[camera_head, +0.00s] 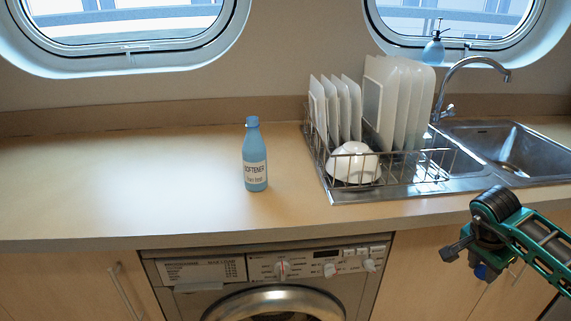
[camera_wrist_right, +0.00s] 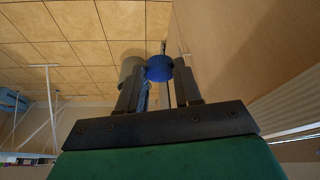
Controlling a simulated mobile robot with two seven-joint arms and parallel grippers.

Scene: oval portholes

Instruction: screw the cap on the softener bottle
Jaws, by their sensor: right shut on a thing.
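The softener bottle (camera_head: 255,158) is light blue with a white label reading "SOFTENER". It stands upright on the counter, left of the dish rack, with a narrow neck at its top. My right gripper (camera_head: 468,262) is at the lower right, in front of the counter edge below the sink, well apart from the bottle. In the right wrist view it is shut on a dark blue round cap (camera_wrist_right: 159,68) held between the fingertips. In the head view only a bit of blue (camera_head: 481,271) shows under the gripper. My left gripper is not in view.
A wire dish rack (camera_head: 330,178) with upright plates (camera_head: 400,100) and a white bowl (camera_head: 353,163) stands right of the bottle. The sink (camera_head: 510,150) and tap (camera_head: 470,62) are further right. A soap dispenser (camera_head: 433,50) stands behind. The counter (camera_head: 110,185) left of the bottle is clear.

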